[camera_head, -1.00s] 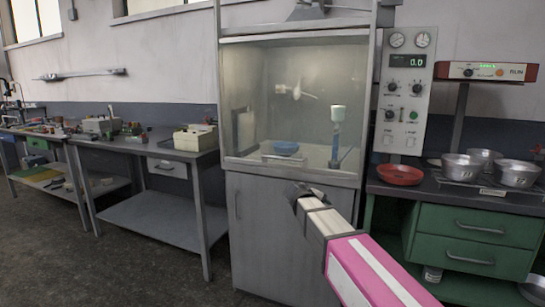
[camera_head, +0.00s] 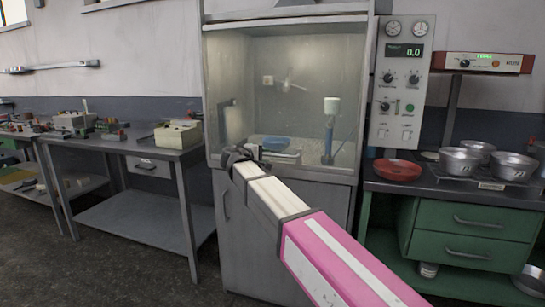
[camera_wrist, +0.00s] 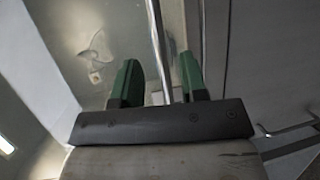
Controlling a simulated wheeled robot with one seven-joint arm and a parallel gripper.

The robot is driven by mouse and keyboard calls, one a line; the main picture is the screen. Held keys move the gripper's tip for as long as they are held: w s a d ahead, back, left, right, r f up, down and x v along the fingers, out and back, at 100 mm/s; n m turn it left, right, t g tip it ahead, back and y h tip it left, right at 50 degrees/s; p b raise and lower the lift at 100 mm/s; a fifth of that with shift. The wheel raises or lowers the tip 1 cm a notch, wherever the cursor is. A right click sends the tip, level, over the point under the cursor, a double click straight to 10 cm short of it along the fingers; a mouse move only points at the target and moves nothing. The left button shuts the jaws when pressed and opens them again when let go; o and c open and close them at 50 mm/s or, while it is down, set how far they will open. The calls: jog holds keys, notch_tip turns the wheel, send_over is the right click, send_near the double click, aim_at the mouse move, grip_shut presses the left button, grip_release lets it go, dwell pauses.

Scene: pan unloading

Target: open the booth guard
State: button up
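The booth guard (camera_head: 320,174) is a clear pane with a pale metal frame across the booth's front. It is down, with its lower rail at the bottom of the window. My gripper (camera_head: 246,154) is at the left part of this lower edge and hides some of it. In the wrist view my gripper (camera_wrist: 158,78) has its two green fingers apart. A thin metal bar (camera_wrist: 157,35), apparently the guard's handle, runs between them with gaps on both sides.
A control panel (camera_head: 402,85) is to the right. The right bench holds a red dish (camera_head: 397,170) and several metal pans (camera_head: 460,161). A workbench (camera_head: 150,150) stands left.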

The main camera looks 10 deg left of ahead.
aim_at(272, 155)
jog(key=shift+x, duration=2.75)
jog(key=shift+c, duration=0.3)
jog(key=shift+r, duration=0.1)
grip_shut()
